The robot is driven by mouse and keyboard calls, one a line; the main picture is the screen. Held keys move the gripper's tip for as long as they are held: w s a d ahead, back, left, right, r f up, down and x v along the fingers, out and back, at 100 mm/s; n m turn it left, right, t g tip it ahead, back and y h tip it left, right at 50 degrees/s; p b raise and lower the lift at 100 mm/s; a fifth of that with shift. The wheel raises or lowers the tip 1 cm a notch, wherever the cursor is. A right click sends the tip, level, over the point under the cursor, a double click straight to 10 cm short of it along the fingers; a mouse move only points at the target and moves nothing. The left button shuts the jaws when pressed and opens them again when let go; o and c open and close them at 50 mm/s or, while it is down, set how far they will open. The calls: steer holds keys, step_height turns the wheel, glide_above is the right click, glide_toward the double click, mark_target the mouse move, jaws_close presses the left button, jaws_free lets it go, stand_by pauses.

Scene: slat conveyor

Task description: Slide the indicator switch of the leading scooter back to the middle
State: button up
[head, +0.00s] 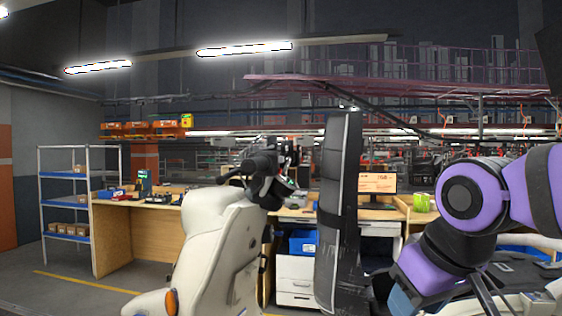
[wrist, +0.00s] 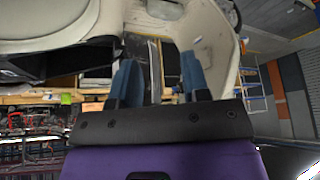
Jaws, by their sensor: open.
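A cream scooter (head: 215,235) stands left of centre in the head view, with an orange lamp low on its body. Its dark handlebar cluster (head: 265,170) is at the top. The indicator switch is too small to make out. My gripper (wrist: 158,70) is open and empty in the wrist view, its two blue fingers apart. Cream bodywork (wrist: 215,30) shows beyond and around the fingertips; I cannot tell whether they touch it. In the head view my purple arm is at the right, well apart from the handlebar, and the fingertips are not clearly visible.
A tall dark upright panel (head: 340,210) stands between the handlebar and my arm. Behind are wooden workbenches (head: 135,235), a monitor (head: 377,183), a drawer unit (head: 297,278) and a blue-shelved rack (head: 80,205). Open floor lies at the left.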

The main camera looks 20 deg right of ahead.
steer(key=n+t+y, duration=0.4)
steer(key=n+y, duration=0.8)
steer(key=y, duration=0.3)
glide_toward(281, 160)
steer(key=x, duration=0.8)
steer(key=shift+w+r, duration=0.15)
steer(key=shift+w, duration=0.25)
steer(key=shift+d, duration=0.1)
